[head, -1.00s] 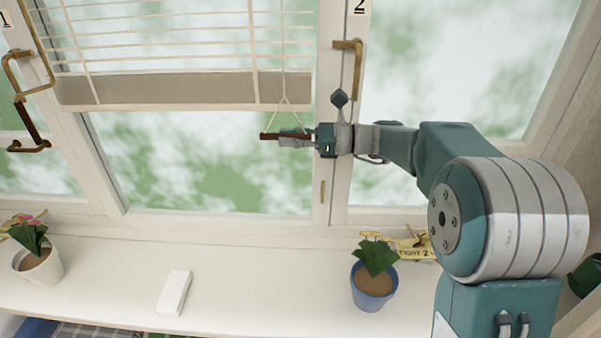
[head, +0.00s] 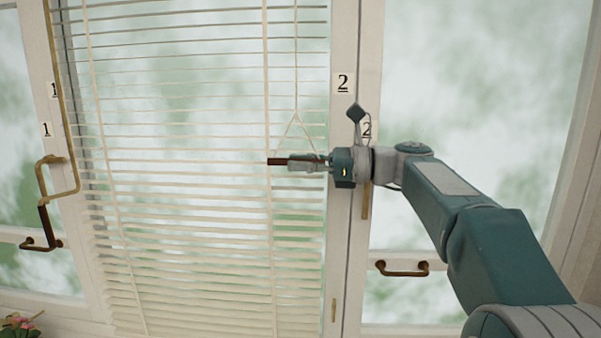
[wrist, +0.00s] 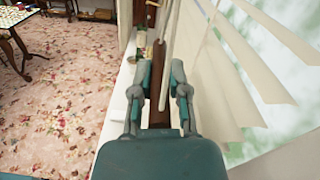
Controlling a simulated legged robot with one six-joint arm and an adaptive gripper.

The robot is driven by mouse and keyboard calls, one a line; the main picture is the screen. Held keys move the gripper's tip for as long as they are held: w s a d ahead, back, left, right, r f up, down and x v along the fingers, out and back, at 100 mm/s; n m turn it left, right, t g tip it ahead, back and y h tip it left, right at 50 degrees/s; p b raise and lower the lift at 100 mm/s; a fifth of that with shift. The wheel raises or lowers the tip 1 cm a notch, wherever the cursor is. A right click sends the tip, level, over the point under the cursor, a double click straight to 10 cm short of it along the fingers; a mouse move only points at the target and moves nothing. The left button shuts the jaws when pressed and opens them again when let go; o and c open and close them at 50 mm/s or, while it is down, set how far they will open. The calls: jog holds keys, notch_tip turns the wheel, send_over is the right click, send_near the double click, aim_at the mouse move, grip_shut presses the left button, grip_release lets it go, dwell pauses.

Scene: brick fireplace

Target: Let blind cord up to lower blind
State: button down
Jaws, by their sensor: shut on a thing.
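The white slatted blind (head: 190,170) hangs over the middle window in the head view, its slats spread down past the bottom of the picture. The pale blind cord (head: 296,75) runs down and splits into two strands above a dark brown bar (head: 278,161) at its end. My gripper (head: 305,162) is shut on this bar, in front of the blind's right edge. In the wrist view, the bar (wrist: 160,85) lies between the fingers of my gripper (wrist: 161,75), with cord strands rising past it. Blind slats (wrist: 245,65) are close on the right.
Window frames with brass handles stand left (head: 60,180) and right (head: 403,268) of the blind. Number tags (head: 344,83) are on the frame. In the wrist view, a white sill (wrist: 122,100) runs below, and a patterned carpet (wrist: 60,100) and small table (wrist: 12,35) are at left.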

jog(key=c, duration=0.6)
grip_release()
jog(key=shift+w+a, duration=0.1)
jog(key=shift+c, duration=0.2)
jog(key=d, duration=1.2)
jog(key=shift+f, duration=0.15)
jog(key=shift+w, duration=0.1)
